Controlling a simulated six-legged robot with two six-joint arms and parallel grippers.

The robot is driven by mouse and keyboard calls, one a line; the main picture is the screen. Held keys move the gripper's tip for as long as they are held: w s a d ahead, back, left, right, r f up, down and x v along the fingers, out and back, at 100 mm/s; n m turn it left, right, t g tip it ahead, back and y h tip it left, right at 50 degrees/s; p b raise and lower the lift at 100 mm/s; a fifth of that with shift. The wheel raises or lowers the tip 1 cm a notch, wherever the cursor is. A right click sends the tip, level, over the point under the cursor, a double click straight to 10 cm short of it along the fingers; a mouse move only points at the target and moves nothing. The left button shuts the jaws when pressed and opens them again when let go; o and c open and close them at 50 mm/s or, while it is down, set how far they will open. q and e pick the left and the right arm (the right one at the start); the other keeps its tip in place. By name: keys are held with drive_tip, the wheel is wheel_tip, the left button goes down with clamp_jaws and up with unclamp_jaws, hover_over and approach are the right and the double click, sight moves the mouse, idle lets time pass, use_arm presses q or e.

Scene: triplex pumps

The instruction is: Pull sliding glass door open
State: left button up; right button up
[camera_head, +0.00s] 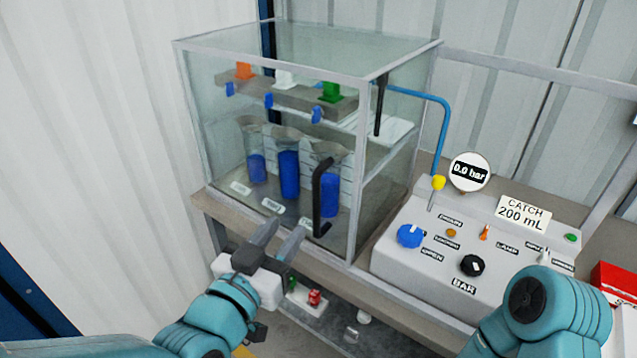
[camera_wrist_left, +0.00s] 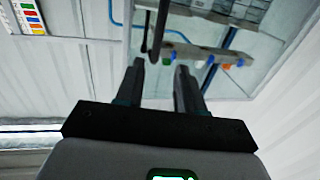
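The glass door is the front pane (camera_head: 222,150) of a clear cabinet with a grey metal frame. It looks closed. A black upright bar handle (camera_head: 318,200) stands out from its right part. My left gripper (camera_head: 286,230) is in front of the pane, low and left of the handle, with its fingers apart and nothing between them. In the left wrist view the open fingers (camera_wrist_left: 160,68) point toward a dark bar handle (camera_wrist_left: 159,28), which lies just beyond the tips, apart from them. My right arm shows at the lower right; its gripper is out of view.
Several blue-filled beakers (camera_head: 289,174) stand inside the cabinet under a rack with coloured valves (camera_head: 332,92). A control panel (camera_head: 405,262) with knobs and a gauge (camera_head: 469,172) sits to the right. A red item (camera_head: 314,297) lies on the shelf below.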

sight(315, 195)
use_arm(q)
drive_tip(key=p+x, duration=0.2)
drive_tip(key=x, duration=1)
drive_tip(key=shift+d+f+p, duration=0.1)
drive_tip(key=shift+d+p, duration=0.15)
drive_tip(key=shift+p, duration=0.05)
clamp_jaws()
